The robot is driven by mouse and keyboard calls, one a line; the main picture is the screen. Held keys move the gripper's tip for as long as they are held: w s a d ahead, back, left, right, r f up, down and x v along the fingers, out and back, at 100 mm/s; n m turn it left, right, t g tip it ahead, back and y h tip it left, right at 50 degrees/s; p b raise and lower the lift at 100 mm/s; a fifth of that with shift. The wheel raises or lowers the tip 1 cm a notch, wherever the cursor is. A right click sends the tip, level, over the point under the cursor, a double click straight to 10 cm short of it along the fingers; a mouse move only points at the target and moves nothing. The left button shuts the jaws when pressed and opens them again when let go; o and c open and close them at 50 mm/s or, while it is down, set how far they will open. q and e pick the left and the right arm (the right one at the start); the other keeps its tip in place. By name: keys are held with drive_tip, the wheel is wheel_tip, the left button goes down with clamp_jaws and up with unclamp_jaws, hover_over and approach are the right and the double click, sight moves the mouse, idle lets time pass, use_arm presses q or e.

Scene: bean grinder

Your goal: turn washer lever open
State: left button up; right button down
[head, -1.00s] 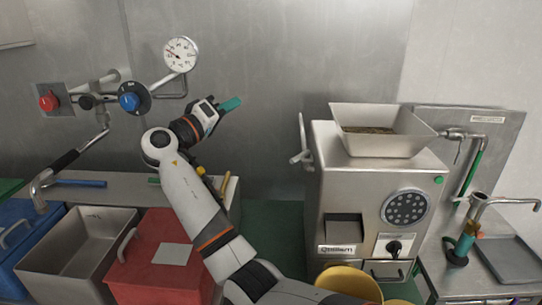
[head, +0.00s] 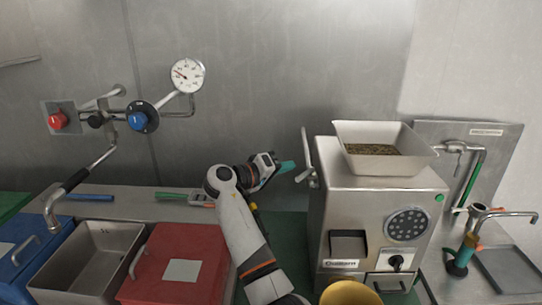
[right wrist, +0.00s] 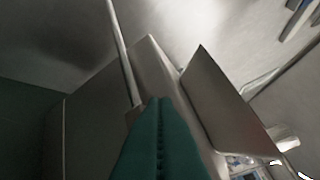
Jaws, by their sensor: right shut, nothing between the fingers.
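My right gripper (head: 287,167) is shut and empty, its green fingers together. It is just left of the steel grinder's (head: 378,205) upper side, close to a thin metal lever (head: 309,160) there. Whether they touch is unclear. In the right wrist view the shut green fingers (right wrist: 158,140) point at the grinder body, with a long thin rod (right wrist: 122,55) beyond them. At the far right, a tap with a green handle (head: 474,178) is fixed to a steel panel. I cannot tell for sure which of these levers is the washer lever. My left gripper is out of view.
A bean-filled hopper (head: 382,134) tops the grinder, with a yellow bowl (head: 350,295) in front. A red lidded box (head: 178,290) and a steel sink (head: 88,262) stand left. Pipes with a gauge (head: 187,76) and blue knob (head: 138,121) are on the wall.

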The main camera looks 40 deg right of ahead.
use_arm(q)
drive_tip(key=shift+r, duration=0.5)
use_arm(e)
drive_tip(key=shift+s+d+f, duration=0.1)
drive_tip(key=shift+s+f, duration=0.35)
drive_tip(key=shift+s, duration=0.4)
use_arm(q)
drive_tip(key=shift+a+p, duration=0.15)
drive_tip(key=shift+p, duration=0.15)
use_arm(e)
drive_tip(key=shift+s+t, duration=0.1)
drive_tip(key=shift+t, duration=0.3)
